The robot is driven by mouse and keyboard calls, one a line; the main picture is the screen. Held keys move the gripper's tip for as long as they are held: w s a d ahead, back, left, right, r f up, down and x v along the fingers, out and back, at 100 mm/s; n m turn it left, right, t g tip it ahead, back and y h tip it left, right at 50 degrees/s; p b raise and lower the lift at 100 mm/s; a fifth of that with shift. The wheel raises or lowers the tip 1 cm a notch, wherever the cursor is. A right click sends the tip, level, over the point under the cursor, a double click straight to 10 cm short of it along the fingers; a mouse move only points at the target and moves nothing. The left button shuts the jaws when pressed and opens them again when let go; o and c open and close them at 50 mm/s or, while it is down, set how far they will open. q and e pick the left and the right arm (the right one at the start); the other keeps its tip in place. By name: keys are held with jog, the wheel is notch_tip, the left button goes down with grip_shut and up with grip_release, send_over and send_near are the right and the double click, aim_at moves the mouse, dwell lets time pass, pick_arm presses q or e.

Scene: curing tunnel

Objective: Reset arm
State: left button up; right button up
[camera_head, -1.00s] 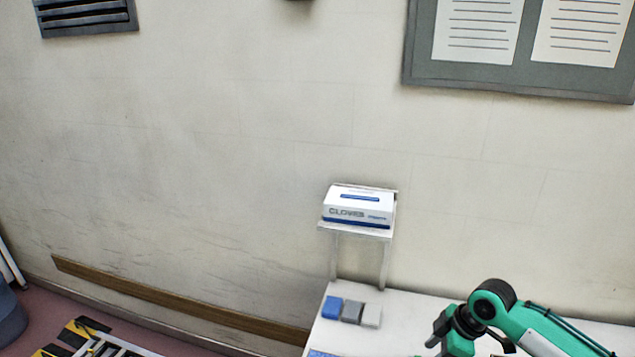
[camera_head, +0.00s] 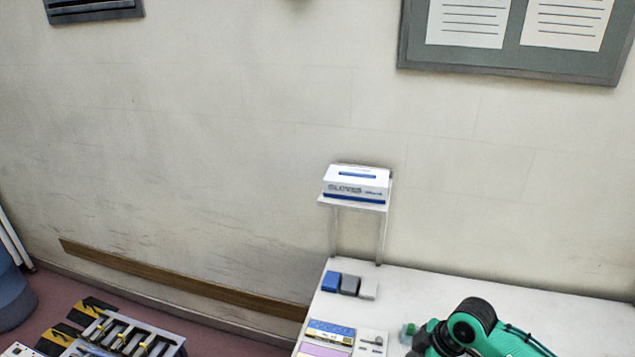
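A green and black arm (camera_head: 478,328) of mine comes in from the lower right over the white table. Its gripper is not clearly shown; the dark end of the arm is cut off by the bottom edge. My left arm and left gripper are not in view.
The white table (camera_head: 540,315) holds a blue, a grey and a white block (camera_head: 350,285), and flat cards (camera_head: 328,335). A glove box (camera_head: 356,185) sits on a small stand. A slotted rack (camera_head: 125,338) is at lower left. A wall with a board (camera_head: 510,62) stands behind.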

jog(key=s+a+f+m, duration=0.2)
jog(key=s+a+f, duration=0.1)
jog(key=s+a, duration=0.3)
jog(key=s+d+m+t+h, duration=0.1)
jog(key=s+d+m, duration=0.25)
jog(key=s, duration=0.25)
jog(key=s+d+m+h, duration=0.2)
jog(key=s+m, duration=0.2)
jog(key=s, duration=0.2)
jog(key=s+d+m+t+h, duration=0.1)
jog(key=s+d+m, duration=0.2)
jog(key=s, duration=0.3)
notch_tip(320, 180, down, 36)
jog(key=g+b, duration=0.1)
jog(key=b, duration=0.5)
pick_arm(q)
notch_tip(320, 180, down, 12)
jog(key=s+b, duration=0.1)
jog(key=b, duration=0.4)
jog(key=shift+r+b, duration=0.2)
jog(key=shift+b, duration=0.1)
pick_arm(e)
jog(key=s+d+f, duration=0.1)
jog(key=s+f, duration=0.8)
jog(key=f, duration=0.4)
jog(key=s+d+f+g, duration=0.1)
jog(key=s+d+f, duration=0.1)
jog(key=s+f, duration=0.8)
notch_tip(320, 180, down, 4)
jog(key=shift+s+r, duration=0.15)
